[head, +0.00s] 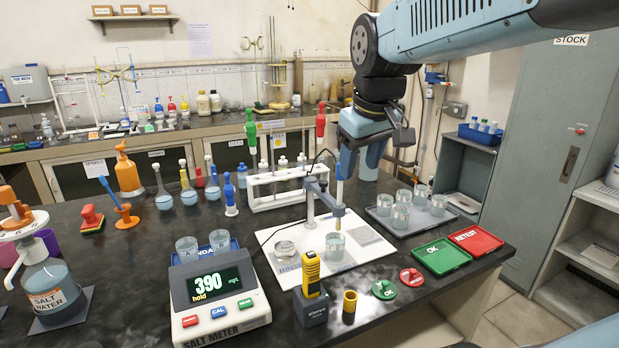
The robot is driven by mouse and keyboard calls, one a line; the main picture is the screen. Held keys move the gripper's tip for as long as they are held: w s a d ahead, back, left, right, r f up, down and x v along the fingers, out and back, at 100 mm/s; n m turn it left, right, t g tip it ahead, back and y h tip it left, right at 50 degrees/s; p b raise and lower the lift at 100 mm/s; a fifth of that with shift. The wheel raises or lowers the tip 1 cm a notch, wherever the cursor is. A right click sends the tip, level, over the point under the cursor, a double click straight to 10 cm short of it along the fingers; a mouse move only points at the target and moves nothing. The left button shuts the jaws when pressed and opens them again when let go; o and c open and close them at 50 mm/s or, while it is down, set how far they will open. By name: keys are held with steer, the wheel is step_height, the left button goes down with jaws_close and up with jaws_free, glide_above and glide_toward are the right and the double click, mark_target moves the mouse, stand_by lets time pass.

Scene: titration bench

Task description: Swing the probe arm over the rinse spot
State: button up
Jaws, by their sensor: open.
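The blue-grey probe arm (325,200) reaches from its post on a white board (374,251) toward the right. It carries an upright probe (339,199) at its end, over a beaker of clear liquid (335,246). Left of that beaker, a shallow round glass dish (285,249) sits on the board above a small printed label, apparently the rinse spot. My gripper (358,168) is open and points down, just behind and above the probe's upper end. Its fingertips are partly hidden, and I cannot tell whether it touches the probe.
A salt meter (218,295) reading 390 and a yellow handheld meter (311,276) stand in front. A test-tube rack (279,187) is behind the post. A tray of beakers (435,222) and the green OK (441,257) and red RETEST (475,239) trays are right.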

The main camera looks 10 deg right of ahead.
steer(key=w+r+n+g, duration=0.2)
steer(key=w+n, duration=0.2)
steer(key=w, duration=0.7)
steer(key=n+g, duration=0.2)
steer(key=n, duration=0.2)
glide_above(323, 181)
step_height(323, 181, down, 2)
step_height(323, 181, down, 14)
steer(key=shift+s, duration=0.15)
jaws_close()
